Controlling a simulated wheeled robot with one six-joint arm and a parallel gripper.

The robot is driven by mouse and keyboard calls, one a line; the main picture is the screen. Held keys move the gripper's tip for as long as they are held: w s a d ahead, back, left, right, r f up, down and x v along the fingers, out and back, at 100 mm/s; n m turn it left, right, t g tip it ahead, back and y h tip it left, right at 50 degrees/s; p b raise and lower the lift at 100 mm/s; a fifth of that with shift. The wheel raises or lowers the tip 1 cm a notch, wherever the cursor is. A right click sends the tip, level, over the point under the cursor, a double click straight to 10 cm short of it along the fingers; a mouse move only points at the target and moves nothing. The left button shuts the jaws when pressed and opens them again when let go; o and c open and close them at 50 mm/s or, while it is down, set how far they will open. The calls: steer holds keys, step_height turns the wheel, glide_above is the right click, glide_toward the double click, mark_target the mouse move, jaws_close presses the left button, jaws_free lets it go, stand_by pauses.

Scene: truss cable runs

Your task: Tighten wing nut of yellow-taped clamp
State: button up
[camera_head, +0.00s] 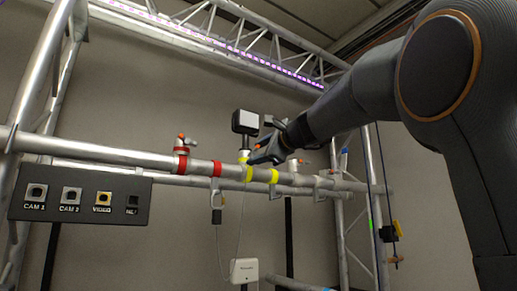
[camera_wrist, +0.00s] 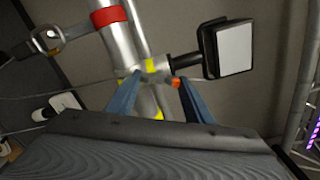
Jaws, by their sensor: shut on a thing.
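Two yellow tape bands (camera_head: 274,176) mark the pipe at the yellow-taped clamp (camera_head: 247,172), right of the red-taped stretch. In the wrist view one yellow band (camera_wrist: 150,65) shows just beyond my fingertips. My gripper (camera_head: 252,158) reaches in from the right at the clamp. In the wrist view its two blue fingers (camera_wrist: 160,80) stand on either side of the clamp area. The orange wing nut (camera_wrist: 175,83) shows between them, close to the right finger. My gripper is shut on it.
A box-shaped device with a white face (camera_head: 245,122) stands just above the clamp, close to my gripper. A red-taped clamp (camera_head: 181,150) sits to the left on the same pipe (camera_head: 100,154). A labelled connector panel (camera_head: 80,194) hangs at left. A white box (camera_head: 244,270) is below.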

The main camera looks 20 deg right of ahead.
steer(key=m+p, duration=0.3)
steer(key=m, duration=0.3)
steer(key=shift+m+p, duration=0.3)
steer(key=m+p, duration=0.2)
steer(key=m, duration=0.1)
steer(key=m+p, duration=0.2)
steer(key=m, duration=0.1)
steer(key=shift+a+f, duration=0.15)
steer(key=shift+m, duration=0.3)
steer(key=o, duration=1)
steer(key=shift+o, duration=0.2)
steer(key=shift+s, duration=0.1)
steer(key=b+v, duration=0.2)
steer(key=v, duration=0.5)
steer(key=shift+s+b, duration=0.35)
